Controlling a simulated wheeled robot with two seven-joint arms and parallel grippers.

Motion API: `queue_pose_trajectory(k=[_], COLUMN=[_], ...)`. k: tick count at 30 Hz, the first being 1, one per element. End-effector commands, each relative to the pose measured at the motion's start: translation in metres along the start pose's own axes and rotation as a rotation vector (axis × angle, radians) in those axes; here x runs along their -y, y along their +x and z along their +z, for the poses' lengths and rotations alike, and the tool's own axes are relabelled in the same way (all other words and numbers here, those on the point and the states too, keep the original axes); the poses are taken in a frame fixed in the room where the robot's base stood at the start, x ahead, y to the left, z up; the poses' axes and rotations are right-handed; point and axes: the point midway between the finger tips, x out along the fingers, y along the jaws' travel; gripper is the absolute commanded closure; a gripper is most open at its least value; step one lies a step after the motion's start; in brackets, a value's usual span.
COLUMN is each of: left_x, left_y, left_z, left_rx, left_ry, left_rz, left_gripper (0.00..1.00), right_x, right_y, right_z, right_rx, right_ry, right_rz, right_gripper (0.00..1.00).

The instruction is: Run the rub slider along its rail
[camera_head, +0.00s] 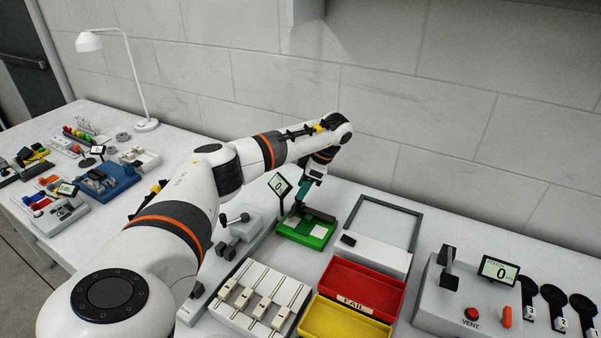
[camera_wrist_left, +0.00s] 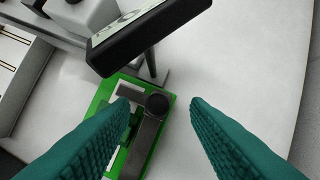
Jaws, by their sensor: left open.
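A small green-based device (camera_head: 308,233) with a grey top stands on the table by the wall. In the left wrist view, its green base (camera_wrist_left: 162,131) carries a dark grey bar with a round dark knob (camera_wrist_left: 157,104) and a pale strip beside it. This may be the rub slider and rail; no label shows. My left gripper (camera_head: 303,192) reaches down over the device. In the left wrist view its teal fingers (camera_wrist_left: 160,108) are open, apart on either side of the knob, with nothing clearly held. The left finger hides part of the base. My right gripper is not in view.
A display reading 0 (camera_head: 280,186) stands on a post beside the device, close above the fingers in the left wrist view (camera_wrist_left: 146,32). A panel with several sliders (camera_head: 262,300), a red tray (camera_head: 362,288) and a yellow tray (camera_head: 345,318) lie nearer. Bare table lies right of the device in the wrist view.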

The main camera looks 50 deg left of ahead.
Motion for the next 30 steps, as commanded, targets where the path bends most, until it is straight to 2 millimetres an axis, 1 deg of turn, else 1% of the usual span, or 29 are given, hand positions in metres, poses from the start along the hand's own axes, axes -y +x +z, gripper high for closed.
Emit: queue_pose_trajectory(k=[1,6,9,13,18,30], left_x=[0.001,0.001,0.001,0.001,0.001,0.001], left_y=[-0.011,-0.049,-0.067,-0.085,-0.095,-0.095], left_z=[-0.001,-0.001,0.000,0.001,0.002,0.002], left_rx=[-0.003,-0.002,-0.001,-0.001,0.000,0.001], left_ry=[0.000,-0.002,-0.001,-0.002,-0.002,-0.002], left_rz=[-0.004,-0.004,-0.003,-0.001,0.000,0.000], left_gripper=[0.57,0.57,0.57,0.57,0.57,0.57], right_x=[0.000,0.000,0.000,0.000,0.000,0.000], right_y=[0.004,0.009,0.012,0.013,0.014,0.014], right_z=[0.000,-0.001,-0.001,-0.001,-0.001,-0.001], right_rx=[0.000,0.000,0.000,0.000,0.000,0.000], right_ry=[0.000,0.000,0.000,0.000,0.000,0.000], right_rz=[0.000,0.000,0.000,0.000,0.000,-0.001], right_gripper=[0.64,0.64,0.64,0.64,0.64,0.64])
